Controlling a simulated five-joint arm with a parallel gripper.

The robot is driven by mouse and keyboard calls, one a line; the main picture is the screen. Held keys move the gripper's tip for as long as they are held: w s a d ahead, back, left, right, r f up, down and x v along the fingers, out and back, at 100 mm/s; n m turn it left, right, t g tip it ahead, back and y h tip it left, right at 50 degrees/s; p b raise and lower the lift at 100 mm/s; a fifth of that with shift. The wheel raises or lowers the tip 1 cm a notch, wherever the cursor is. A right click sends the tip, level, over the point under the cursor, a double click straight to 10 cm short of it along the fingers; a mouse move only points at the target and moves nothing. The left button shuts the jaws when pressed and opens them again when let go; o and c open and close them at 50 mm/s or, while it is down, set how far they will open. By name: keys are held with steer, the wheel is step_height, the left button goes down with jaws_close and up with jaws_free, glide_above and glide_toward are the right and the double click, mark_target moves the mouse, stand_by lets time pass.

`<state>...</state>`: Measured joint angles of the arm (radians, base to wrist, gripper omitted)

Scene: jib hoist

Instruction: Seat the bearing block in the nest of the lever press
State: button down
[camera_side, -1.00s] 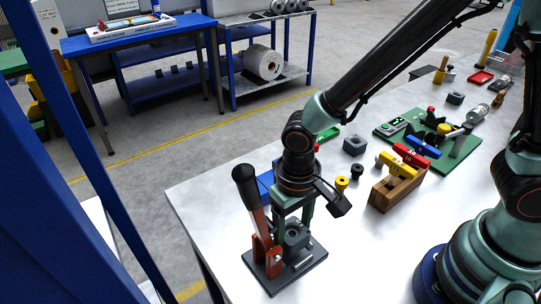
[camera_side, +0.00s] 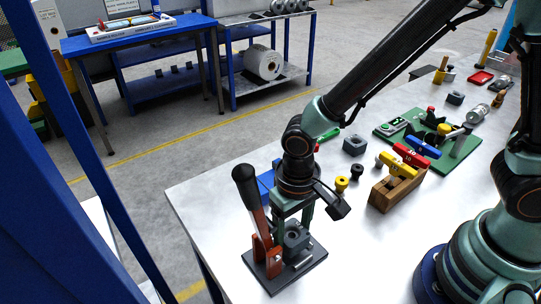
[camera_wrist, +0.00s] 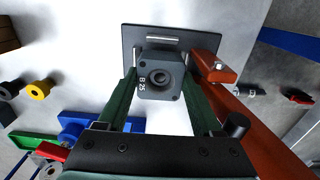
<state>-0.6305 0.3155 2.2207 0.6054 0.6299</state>
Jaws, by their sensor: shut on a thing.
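The bearing block (camera_wrist: 160,78) is a dark grey cube with a round bore and "B25" on its face. My gripper (camera_wrist: 163,88) is shut on it, one green finger at each side. In the side view my gripper (camera_side: 294,226) points down over the lever press, with the block (camera_side: 296,240) between its fingers. The lever press has a dark base plate (camera_side: 284,278), an orange lever (camera_side: 262,232) and a black handle (camera_side: 245,184). The block is over the plate, beside the lever. The nest is hidden under the block; I cannot tell whether they touch.
The orange lever (camera_wrist: 238,112) rises close to my right finger in the wrist view. A wooden rack (camera_side: 394,190) with coloured handles, a yellow knob (camera_side: 341,184) and a grey block (camera_side: 354,145) stand to the right.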

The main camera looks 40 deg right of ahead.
steer(key=shift+f, duration=1.4)
stand_by(0.9)
jaws_free()
steer(key=shift+c, duration=0.7)
steer(key=shift+w+a+r, duration=0.15)
steer(key=shift+r, duration=3.45)
steer(key=shift+w+d+r, duration=0.15)
steer(key=shift+d+r, duration=0.1)
steer(key=d+r+t, duration=0.5)
steer(key=d+r, duration=1)
steer(key=d, duration=0.4)
steer(key=shift+w+d+t, duration=0.3)
steer(key=shift+w, duration=0.15)
